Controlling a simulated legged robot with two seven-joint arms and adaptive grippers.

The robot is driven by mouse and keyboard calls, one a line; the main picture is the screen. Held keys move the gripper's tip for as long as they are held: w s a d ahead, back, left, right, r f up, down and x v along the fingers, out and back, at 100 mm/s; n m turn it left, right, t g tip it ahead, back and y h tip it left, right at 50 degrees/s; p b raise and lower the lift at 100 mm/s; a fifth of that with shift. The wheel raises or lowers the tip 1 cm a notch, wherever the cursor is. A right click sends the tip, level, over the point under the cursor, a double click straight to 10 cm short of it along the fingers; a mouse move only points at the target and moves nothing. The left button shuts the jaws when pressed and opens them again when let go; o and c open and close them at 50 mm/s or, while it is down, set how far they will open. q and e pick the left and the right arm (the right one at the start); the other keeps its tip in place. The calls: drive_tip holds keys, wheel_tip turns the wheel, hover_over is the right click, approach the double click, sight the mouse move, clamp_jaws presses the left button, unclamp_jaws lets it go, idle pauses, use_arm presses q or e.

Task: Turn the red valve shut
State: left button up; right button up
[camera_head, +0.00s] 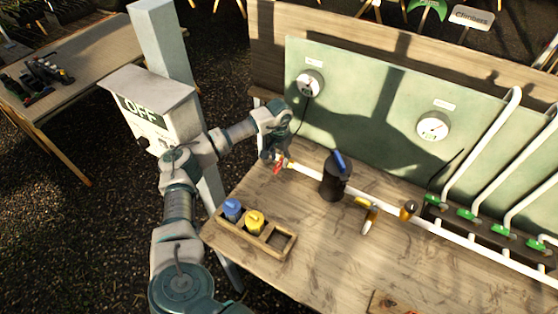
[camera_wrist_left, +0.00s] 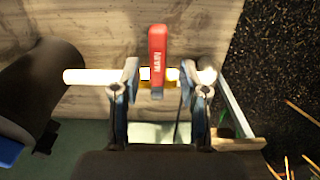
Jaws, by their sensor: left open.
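The red valve handle (camera_head: 280,166) is at the left end of a white pipe (camera_head: 308,173) along the back of the wooden bench. In the left wrist view the red handle (camera_wrist_left: 157,52) carries a white label and lies crosswise to the pipe (camera_wrist_left: 90,77). My left gripper (camera_head: 273,154) is at the valve. In the left wrist view its two fingers (camera_wrist_left: 160,92) stand apart on either side of the handle, over the pipe, with visible gaps to the handle. The gripper partly hides the valve in the head view. My right gripper is not in view.
A wooden tray (camera_head: 265,248) holds blue and yellow items at the bench's front left. Yellow fittings (camera_head: 369,215) and green-handled valves (camera_head: 468,215) are farther right. A post with an OFF box (camera_head: 150,110) stands left.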

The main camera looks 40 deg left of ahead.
sight(279, 162)
use_arm(q)
wheel_tip(279, 162, up, 10)
drive_tip(key=shift+r, duration=0.2)
idle(0.6)
